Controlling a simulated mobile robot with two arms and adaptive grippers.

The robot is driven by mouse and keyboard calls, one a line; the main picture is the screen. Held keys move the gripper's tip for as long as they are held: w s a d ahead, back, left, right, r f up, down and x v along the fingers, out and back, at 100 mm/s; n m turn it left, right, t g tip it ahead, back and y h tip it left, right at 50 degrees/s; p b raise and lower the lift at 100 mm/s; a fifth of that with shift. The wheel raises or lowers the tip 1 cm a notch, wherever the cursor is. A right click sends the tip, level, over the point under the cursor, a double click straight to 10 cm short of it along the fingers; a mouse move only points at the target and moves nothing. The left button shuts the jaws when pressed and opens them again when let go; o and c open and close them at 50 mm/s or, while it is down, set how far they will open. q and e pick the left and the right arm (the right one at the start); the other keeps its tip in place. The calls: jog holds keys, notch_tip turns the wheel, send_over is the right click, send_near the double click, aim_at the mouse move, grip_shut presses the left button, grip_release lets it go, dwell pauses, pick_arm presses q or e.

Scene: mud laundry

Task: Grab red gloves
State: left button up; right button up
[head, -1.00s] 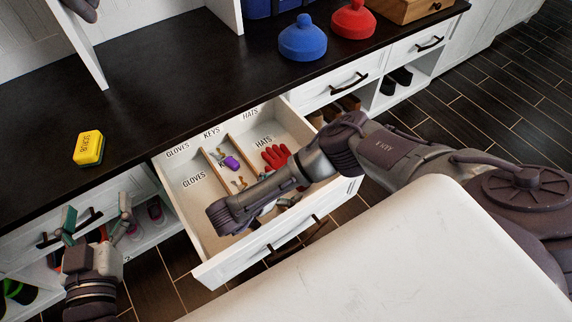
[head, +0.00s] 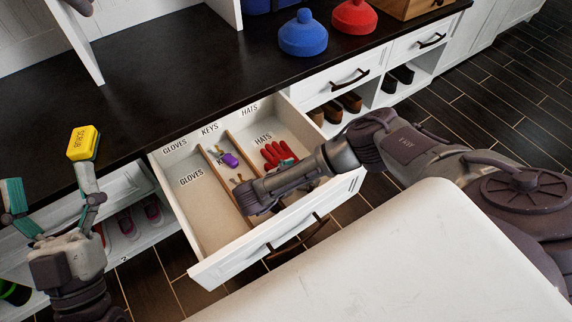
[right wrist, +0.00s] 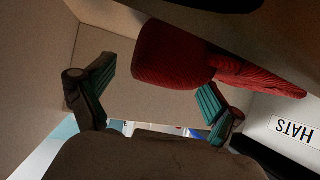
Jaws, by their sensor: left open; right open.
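The red gloves (head: 277,154) lie in the HATS compartment of the open drawer (head: 203,215), partly behind my right arm in the head view. In the right wrist view the red gloves (right wrist: 185,60) show close up, beside and partly behind one finger of my right gripper (right wrist: 155,88). That gripper is open with its fingers apart; I cannot tell whether it touches the gloves. My left gripper (head: 48,175) is open and empty at the left, by the counter's front edge, away from the gloves.
Wooden dividers split the drawer; a purple item (head: 230,160) and keys lie in the KEYS compartment, and the GLOVES compartment looks empty. A yellow sponge (head: 83,142) is near my left finger on the dark counter (head: 180,85). Blue (head: 303,38) and red (head: 353,17) domed objects stand farther back.

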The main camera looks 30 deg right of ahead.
jog(key=c, duration=1.3)
jog(key=shift+r, duration=0.1)
